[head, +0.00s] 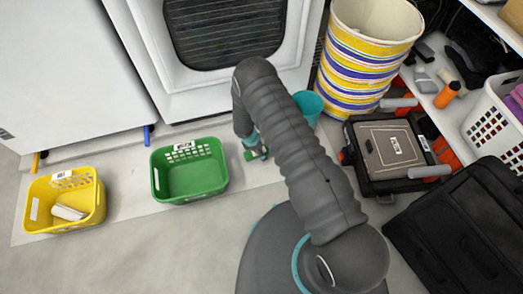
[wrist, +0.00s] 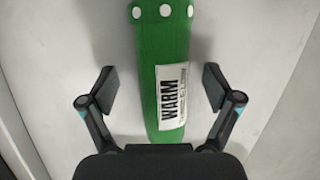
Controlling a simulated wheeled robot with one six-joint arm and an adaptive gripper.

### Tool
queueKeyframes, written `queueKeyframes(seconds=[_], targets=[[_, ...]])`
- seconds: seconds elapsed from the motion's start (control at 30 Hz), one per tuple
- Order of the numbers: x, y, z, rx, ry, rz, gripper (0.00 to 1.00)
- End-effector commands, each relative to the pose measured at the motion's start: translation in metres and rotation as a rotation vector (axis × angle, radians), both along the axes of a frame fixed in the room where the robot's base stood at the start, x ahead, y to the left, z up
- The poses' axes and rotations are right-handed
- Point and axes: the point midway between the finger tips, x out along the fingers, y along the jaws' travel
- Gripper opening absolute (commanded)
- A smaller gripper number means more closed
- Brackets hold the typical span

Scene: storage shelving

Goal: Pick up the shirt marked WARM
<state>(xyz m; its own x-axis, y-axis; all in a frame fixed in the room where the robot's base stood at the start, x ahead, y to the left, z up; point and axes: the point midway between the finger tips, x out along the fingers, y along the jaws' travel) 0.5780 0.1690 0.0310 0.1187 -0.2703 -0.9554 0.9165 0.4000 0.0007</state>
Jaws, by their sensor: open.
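The green shirt (wrist: 150,60), rolled or folded into a long narrow shape, lies on a pale surface in the wrist view. It has white dots at its far end and a white label reading WARM. My gripper (wrist: 158,89) is open, with one finger on each side of the shirt and visible gaps between. In the head view a small bit of green shirt (head: 249,155) shows beside my gripper (head: 257,152), low near the floor in front of the white machine. My arm and gripper hide part of it there.
A green basket (head: 157,176) stands left of my gripper, and a yellow basket (head: 98,198) holding something white is farther left. A teal container (head: 309,103), striped bin (head: 358,55), black case (head: 365,185) and white basket (head: 484,125) are at right. Grey floor is clear in front of the baskets.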

Motion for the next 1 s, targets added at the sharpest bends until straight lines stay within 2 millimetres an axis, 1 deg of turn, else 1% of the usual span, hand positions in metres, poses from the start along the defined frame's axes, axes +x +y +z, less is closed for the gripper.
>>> queueKeyframes(seconds=[0.03, 0.07, 0.1, 0.17, 0.2, 0.27, 0.3, 0.33, 0.6, 0.77, 0.87, 1.0], targets=[[0.0, 0.0, 0.0, 0.0, 0.0, 0.0, 0.89], [0.0, 0.0, 0.0, 0.0, 0.0, 0.0, 0.87], [0.0, 0.0, 0.0, 0.0, 0.0, 0.0, 0.77], [0.0, 0.0, 0.0, 0.0, 0.0, 0.0, 0.62], [0.0, 0.0, 0.0, 0.0, 0.0, 0.001, 0.52], [0.0, 0.0, 0.0, 0.0, 0.0, 0.001, 0.37], [0.0, 0.0, 0.0, 0.0, 0.0, 0.001, 0.27], [0.0, 0.0, 0.0, 0.0, 0.0, 0.001, 0.19], [0.0, 0.0, 0.001, 0.0, 0.0, 0.0, 0.18], [0.0, 0.0, 0.006, 0.0, 0.001, 0.0, 0.18], [0.001, 0.0, 0.015, -0.001, -0.001, 0.001, 0.18], [0.001, 0.0, 0.034, 0.0, -0.002, 0.002, 0.18]])
